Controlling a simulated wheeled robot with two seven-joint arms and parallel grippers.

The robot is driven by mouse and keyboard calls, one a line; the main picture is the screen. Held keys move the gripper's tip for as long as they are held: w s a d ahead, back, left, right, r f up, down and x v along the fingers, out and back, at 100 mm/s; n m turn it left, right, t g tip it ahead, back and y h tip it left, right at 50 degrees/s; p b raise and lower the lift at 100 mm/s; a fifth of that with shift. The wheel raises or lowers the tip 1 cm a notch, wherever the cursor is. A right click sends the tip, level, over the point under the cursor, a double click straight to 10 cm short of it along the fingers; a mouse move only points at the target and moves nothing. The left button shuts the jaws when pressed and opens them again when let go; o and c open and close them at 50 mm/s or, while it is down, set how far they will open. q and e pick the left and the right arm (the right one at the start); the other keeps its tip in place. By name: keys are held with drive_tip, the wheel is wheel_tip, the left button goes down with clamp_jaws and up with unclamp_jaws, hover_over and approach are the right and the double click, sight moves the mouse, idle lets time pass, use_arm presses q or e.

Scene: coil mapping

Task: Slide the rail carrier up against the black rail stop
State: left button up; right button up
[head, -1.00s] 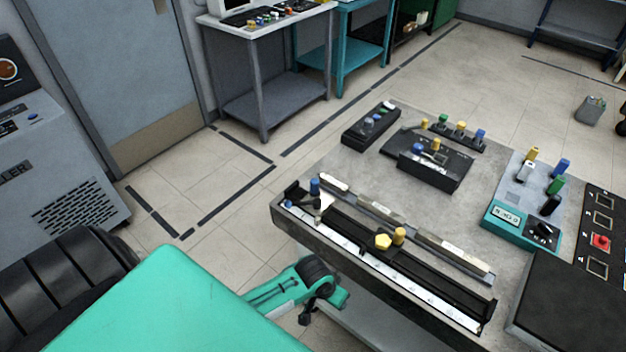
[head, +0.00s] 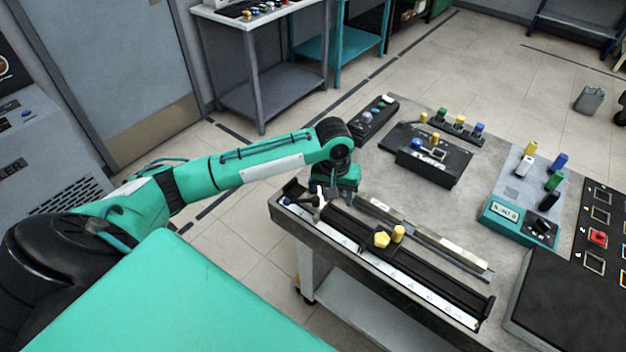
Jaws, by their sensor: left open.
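A long black rail (head: 425,268) with a white scale strip along its front edge lies on the grey bench. A small pale block (head: 319,203) stands near its left end and looks like the rail carrier; its top is partly hidden by my left gripper. I cannot tell for sure which black part is the rail stop. My left gripper (head: 325,195) is open, pointing down over the rail's left end, close to the pale block. Whether they touch is unclear. My right gripper is out of view.
A grey bar (head: 450,249) lies behind the rail. Farther back are a black button box (head: 372,122) and a black unit with knobs (head: 430,166). A teal meter box (head: 520,222) and a dark panel (head: 570,300) stand at the right. Bare benchtop lies between them.

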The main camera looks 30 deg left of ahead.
use_arm(q)
drive_tip(key=w+a+r+n, duration=0.4)
drive_tip(key=a+r+n, duration=0.1)
drive_tip(key=a+r, duration=0.45)
drive_tip(key=shift+g+y, duration=0.4)
drive_tip(key=f+p, duration=0.1)
drive_tip(key=f, duration=0.8)
drive_tip(key=f+p, duration=0.1)
drive_tip(key=f, duration=0.4)
drive_tip(key=shift+a+f+p, duration=0.2)
drive_tip(key=shift+a+p, duration=0.1)
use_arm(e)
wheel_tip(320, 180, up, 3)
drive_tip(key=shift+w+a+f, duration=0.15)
use_arm(q)
drive_tip(key=c, duration=0.9)
clamp_jaws()
drive_tip(key=shift+d, duration=0.1)
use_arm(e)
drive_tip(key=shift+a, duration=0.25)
